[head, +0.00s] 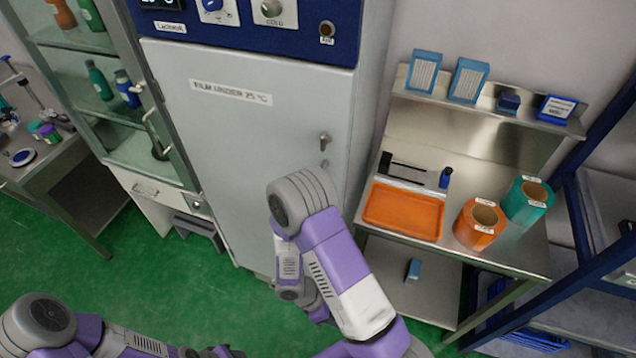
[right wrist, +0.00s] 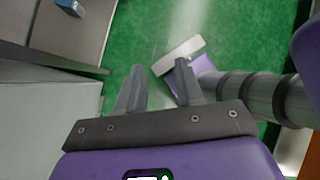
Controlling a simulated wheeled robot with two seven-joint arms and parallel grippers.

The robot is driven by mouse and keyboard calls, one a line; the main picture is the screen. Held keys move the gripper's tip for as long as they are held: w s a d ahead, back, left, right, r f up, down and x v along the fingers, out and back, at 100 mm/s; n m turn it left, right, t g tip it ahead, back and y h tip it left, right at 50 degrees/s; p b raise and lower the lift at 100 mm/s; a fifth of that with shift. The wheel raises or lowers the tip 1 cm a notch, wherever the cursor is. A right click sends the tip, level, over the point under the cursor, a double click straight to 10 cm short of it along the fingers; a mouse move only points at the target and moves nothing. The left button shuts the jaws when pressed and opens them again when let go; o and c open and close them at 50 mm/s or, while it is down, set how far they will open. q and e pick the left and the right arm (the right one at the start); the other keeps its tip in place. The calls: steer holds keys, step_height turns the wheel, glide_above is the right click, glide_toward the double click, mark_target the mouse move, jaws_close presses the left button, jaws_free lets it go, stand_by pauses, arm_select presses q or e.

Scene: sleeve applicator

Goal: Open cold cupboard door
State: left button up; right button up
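The cold cupboard (head: 374,60) is a tall pale-grey cabinet with a blue control panel (head: 255,22) on top; one knob is marked COLD. Its grey door (head: 235,150), with a white label strip, looks shut. A small metal handle (head: 325,141) sits near the door's right edge. My right arm is bent in front of the lower door, its elbow just below the handle. My right gripper (right wrist: 158,67) shows in the right wrist view, open and empty above green floor; in the head view my arm hides it. My left arm is at the bottom left; its gripper is not visible.
A blue rack (head: 590,215) stands far right. A glass-fronted cabinet (head: 115,115) adjoins on the left. Green floor (head: 150,270) is clear in front.

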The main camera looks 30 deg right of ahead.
steer(key=w+d+r+n+t+h+p, duration=0.2)
steer(key=w+d+r+n+t+h, duration=0.3)
steer(key=w+r, duration=0.4)
steer(key=w+a+r+n+t+h+p, duration=0.25)
steer(key=w+r+n+t+h, duration=0.3)
steer(key=w+r+t, duration=0.6)
steer(key=w+d+r+g, duration=0.2)
steer(key=w+d+r, duration=0.1)
steer(key=d, duration=0.3)
steer(key=shift+w+d+g, duration=0.2)
steer(key=shift+w+g, duration=0.15)
steer(key=shift+w, duration=0.55)
jaws_close()
